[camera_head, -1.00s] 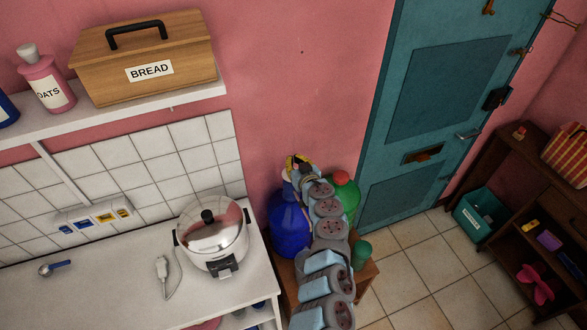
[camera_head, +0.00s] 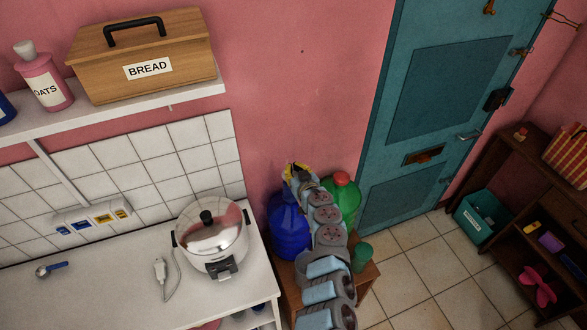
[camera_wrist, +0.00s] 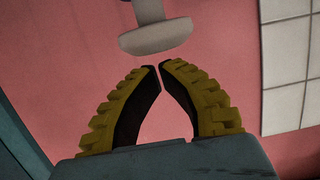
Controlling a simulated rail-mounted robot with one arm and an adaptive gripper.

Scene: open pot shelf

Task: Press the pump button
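A blue jug (camera_head: 288,233) stands on a small wooden stand beside the white counter, partly hidden by my arm. Its top is mostly covered by my gripper (camera_head: 295,172) in the head view. In the wrist view, a pale grey button-like piece (camera_wrist: 156,37) on a stem lies just beyond the fingertips, in line with them; it looks like the pump button. A gap shows between it and my gripper (camera_wrist: 160,67). The yellow-padded fingers are closed with their tips nearly touching, and hold nothing.
A green jug (camera_head: 343,195) with a red cap stands right behind my arm, and a green cup (camera_head: 361,257) sits on the stand (camera_head: 369,274). A rice cooker (camera_head: 212,240) is on the counter to the left. A teal door (camera_head: 430,90) is at the right.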

